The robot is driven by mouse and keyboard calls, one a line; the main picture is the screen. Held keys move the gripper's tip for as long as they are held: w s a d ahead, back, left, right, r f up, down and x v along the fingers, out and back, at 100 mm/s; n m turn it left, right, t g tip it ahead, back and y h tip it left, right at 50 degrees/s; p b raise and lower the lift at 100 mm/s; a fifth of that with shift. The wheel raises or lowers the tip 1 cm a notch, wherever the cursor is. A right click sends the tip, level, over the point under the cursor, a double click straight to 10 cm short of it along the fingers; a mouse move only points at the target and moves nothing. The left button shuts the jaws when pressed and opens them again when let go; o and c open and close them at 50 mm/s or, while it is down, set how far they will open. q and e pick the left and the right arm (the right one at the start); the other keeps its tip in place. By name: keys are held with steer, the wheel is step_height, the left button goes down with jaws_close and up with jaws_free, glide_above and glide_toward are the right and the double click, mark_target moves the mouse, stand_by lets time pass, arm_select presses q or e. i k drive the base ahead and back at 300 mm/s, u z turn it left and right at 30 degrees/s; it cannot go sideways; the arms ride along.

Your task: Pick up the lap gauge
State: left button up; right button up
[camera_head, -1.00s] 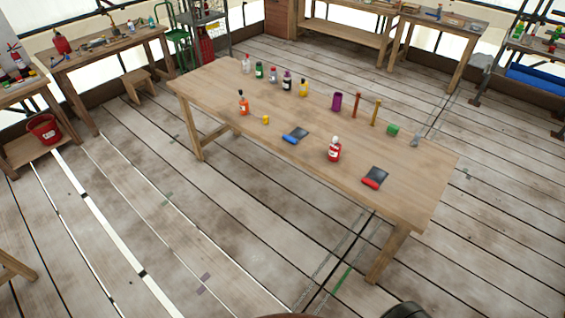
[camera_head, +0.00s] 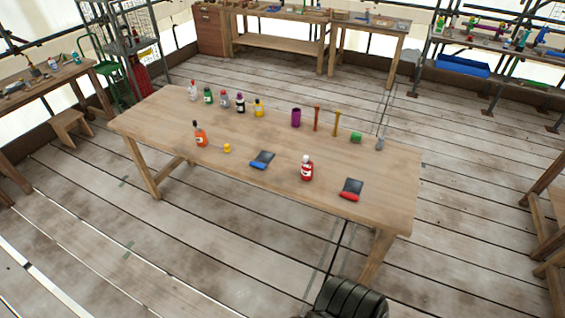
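A long wooden table (camera_head: 190,155) stands in the middle of the head view with small objects on it. I cannot tell for certain which one is the lap gauge. Candidates are a dark flat piece with a blue edge (camera_head: 263,159), a similar one with a red edge (camera_head: 351,189), and a small grey upright item (camera_head: 380,143) near the right end. Neither gripper can be made out; a black ribbed part, perhaps mine, shows at the bottom edge.
A purple cup (camera_head: 296,117), two thin upright rods and a green block (camera_head: 356,137) are at the back right. Floor in front is clear.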

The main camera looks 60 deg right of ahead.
mark_target(306, 173)
steer(key=z, duration=0.15)
steer(key=i, duration=1.6)
steer(key=z, duration=1.3)
steer(key=i, duration=0.85)
steer(key=z, duration=0.95)
